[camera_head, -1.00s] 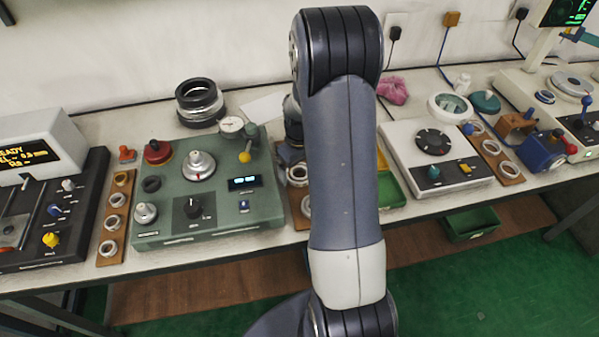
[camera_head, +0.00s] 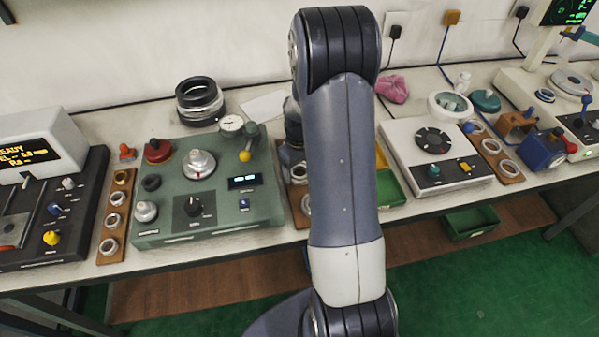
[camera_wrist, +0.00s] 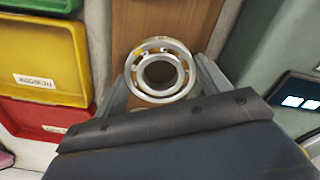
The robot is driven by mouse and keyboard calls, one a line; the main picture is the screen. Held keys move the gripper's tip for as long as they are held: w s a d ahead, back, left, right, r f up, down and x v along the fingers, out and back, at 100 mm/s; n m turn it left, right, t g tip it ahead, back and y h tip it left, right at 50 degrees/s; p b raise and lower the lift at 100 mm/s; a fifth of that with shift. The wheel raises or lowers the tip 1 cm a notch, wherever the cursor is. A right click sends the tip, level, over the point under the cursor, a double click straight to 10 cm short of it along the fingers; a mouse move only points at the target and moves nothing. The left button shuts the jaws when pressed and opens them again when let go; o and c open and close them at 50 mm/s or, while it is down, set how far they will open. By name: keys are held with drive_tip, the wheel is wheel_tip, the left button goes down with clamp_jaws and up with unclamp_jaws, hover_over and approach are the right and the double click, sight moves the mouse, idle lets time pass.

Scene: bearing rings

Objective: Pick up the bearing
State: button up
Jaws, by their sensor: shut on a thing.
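The bearing (camera_wrist: 136,74) is a metal ring with an open centre and yellowish marks between its inner and outer rings. It shows whole in the wrist view, above a brown wooden strip (camera_wrist: 188,18). My gripper (camera_wrist: 162,70) is shut on it, with one grey finger on each side of the ring. In the head view my arm hides most of the gripper. Ring-shaped parts show at the arm's left edge there, but I cannot tell which one is held.
A green control panel (camera_head: 165,222) stands close on the left. Yellow (camera_wrist: 38,58) and red (camera_wrist: 30,118) bins stand on the other side of the strip. A white device (camera_head: 400,160) with a black dial is to the right. Wooden strips with rings lie farther out.

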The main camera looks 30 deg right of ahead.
drive_tip(key=shift+c, duration=0.9)
wheel_tip(320, 180, up, 17)
drive_tip(key=p, duration=0.5)
drive_tip(key=shift+a, duration=0.1)
idle(0.4)
